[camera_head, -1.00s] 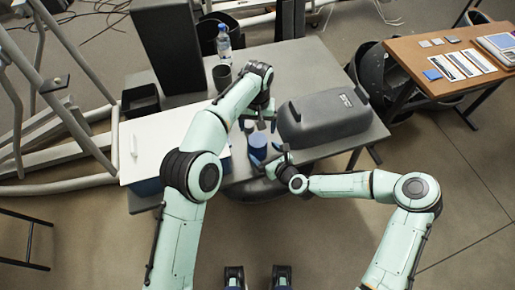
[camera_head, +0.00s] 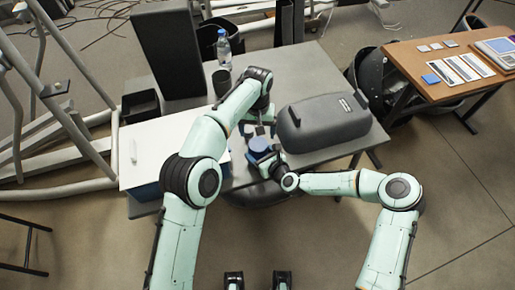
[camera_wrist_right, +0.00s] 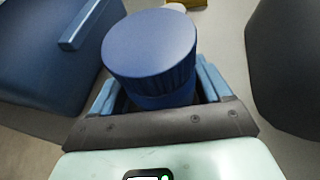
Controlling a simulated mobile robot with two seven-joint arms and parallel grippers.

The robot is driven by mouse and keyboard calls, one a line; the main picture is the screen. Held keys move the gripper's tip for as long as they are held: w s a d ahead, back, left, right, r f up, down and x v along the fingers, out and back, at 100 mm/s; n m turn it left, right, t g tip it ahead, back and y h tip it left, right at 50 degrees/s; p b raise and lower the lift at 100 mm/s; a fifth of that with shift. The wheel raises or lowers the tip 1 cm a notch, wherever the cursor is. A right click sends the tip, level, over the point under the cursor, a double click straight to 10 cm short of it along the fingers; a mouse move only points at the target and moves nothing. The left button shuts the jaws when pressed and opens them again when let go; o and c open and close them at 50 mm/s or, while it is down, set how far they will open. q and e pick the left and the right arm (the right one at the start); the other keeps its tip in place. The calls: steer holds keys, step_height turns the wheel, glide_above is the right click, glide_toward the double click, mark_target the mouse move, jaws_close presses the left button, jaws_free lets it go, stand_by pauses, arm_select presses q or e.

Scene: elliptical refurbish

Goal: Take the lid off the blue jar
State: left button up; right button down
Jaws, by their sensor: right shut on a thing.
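The blue jar (camera_head: 259,145) stands near the front edge of the grey table, left of the grey case. In the right wrist view its wide, ridged blue lid (camera_wrist_right: 150,42) is on top, above the narrower jar body (camera_wrist_right: 165,100). My right gripper (camera_head: 263,155) is shut on the jar, with one blue finger on each side below the lid. My left gripper (camera_head: 257,129) points down just behind the jar, its blue fingers apart. Small grey items show between those fingers, too small to make out.
A dark grey case (camera_head: 325,122) lies to the right of the jar. A white-lidded box (camera_head: 150,150) is to the left. A water bottle (camera_head: 223,48) and a dark cup (camera_head: 221,82) stand at the back. The table (camera_head: 290,65) is clear at back right.

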mark_target(258, 144)
arm_select(q)
steer(key=m, duration=1.2)
steer(key=shift+w+d+m, duration=0.1)
steer(key=shift+m, duration=0.3)
steer(key=m, duration=0.6)
steer(key=shift+m, duration=0.3)
steer(key=m, duration=0.7)
steer(key=shift+f, duration=0.55)
step_height(258, 144, down, 7)
steer(key=shift+w, duration=0.1)
